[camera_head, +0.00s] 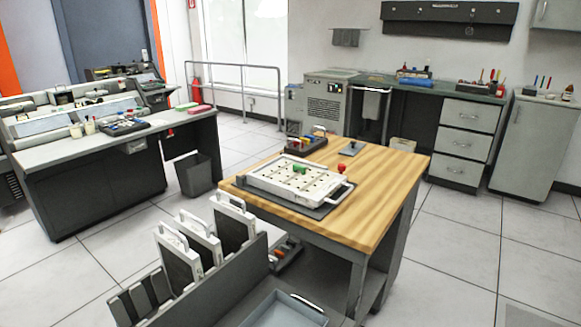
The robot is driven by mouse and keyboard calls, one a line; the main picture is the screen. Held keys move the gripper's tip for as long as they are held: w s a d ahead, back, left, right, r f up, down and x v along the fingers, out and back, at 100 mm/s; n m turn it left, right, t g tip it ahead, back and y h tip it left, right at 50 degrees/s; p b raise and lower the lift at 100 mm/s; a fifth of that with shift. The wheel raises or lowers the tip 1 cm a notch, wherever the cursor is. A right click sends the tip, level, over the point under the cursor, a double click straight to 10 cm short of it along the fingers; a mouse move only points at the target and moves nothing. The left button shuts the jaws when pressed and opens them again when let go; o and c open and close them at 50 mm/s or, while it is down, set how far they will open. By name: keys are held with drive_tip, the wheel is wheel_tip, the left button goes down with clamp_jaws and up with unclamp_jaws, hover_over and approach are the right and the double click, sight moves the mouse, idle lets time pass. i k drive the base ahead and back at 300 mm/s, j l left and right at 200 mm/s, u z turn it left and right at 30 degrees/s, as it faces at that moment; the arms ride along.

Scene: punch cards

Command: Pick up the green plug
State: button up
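The green plug (299,168) sits on the white panel (270,186) on the wooden-topped table. It stands out small and bright near the panel's far side. The panel has a handle at its right end and lies on a dark mat (306,211). A red item (341,168) is near the panel's right far corner. My gripper is not in view, so nothing shows beside or on the green plug.
A dark rack with coloured pieces (306,145) and a small grey plate (351,149) stand behind the panel. The table's right side (385,190) is bare. White-framed panels (203,240) stand upright in front. A bin (194,174) and console desk (90,165) are left.

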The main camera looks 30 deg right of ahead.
sight(296, 167)
drive_tip(key=l+u, duration=0.25)
drive_tip(key=l, duration=0.8)
drive_tip(key=l+u, duration=0.1)
drive_tip(key=l, duration=0.95)
drive_tip(key=k+l+u, duration=0.1)
drive_tip(key=l, duration=0.95)
